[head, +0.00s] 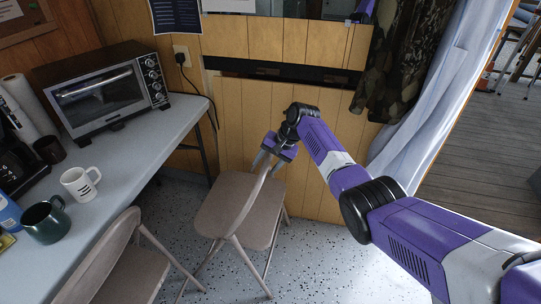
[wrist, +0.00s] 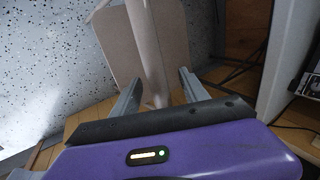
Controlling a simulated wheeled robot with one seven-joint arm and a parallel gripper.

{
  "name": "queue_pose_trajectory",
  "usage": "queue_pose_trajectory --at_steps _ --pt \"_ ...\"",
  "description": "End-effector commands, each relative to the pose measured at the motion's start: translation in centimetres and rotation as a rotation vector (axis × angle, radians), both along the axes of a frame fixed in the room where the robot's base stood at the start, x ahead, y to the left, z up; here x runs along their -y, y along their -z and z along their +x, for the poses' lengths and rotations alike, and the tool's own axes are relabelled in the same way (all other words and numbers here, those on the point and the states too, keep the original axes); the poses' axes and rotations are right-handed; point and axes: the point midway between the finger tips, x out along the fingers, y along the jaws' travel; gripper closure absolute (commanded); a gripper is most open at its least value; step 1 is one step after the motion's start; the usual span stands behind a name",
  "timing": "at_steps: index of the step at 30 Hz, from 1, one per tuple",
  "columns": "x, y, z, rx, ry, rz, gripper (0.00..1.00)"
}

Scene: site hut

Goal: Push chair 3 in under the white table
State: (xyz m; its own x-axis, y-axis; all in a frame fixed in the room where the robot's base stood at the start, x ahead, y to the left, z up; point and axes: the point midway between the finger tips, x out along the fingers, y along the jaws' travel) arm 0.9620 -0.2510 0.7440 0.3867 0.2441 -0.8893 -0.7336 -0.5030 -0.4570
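A beige folding chair (head: 238,212) stands unfolded in the middle of the head view, its seat apart from the right edge of the white table (head: 136,166). No number shows on it, so I cannot tell from a mark whether it is chair 3. My gripper (head: 268,158) is at the top of this chair's backrest. In the wrist view the gripper's fingers (wrist: 157,92) are spread, with the edge-on backrest (wrist: 150,50) between them and gaps showing at its sides. The fingers do not appear closed on it. Another beige folding chair (head: 125,270) stands at the table's near side, partly cut off.
A toaster oven (head: 100,90), a white mug (head: 80,184), a dark green mug (head: 45,222) and a coffee maker (head: 18,160) stand on the table. A wood-panelled wall (head: 245,130) is behind the chair. A jacket (head: 395,55) and curtain (head: 425,100) hang right. Speckled floor (head: 320,260) is clear right of the chair.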

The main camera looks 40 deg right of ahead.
Motion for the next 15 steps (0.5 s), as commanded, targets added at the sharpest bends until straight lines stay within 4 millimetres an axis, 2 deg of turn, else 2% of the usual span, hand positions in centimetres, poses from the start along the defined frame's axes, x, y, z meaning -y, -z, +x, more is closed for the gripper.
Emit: queue_pose_trajectory --at_steps 7,8,11,15 --pt "0.0 0.3 -0.2 -0.006 0.0 0.0 0.43" --pt "-0.2 1.5 -1.0 -0.033 -0.002 0.002 0.43" --pt "-0.1 1.0 -0.9 -0.026 -0.001 0.002 0.43" --pt "0.4 -0.7 -1.2 -0.018 0.001 0.001 0.43"
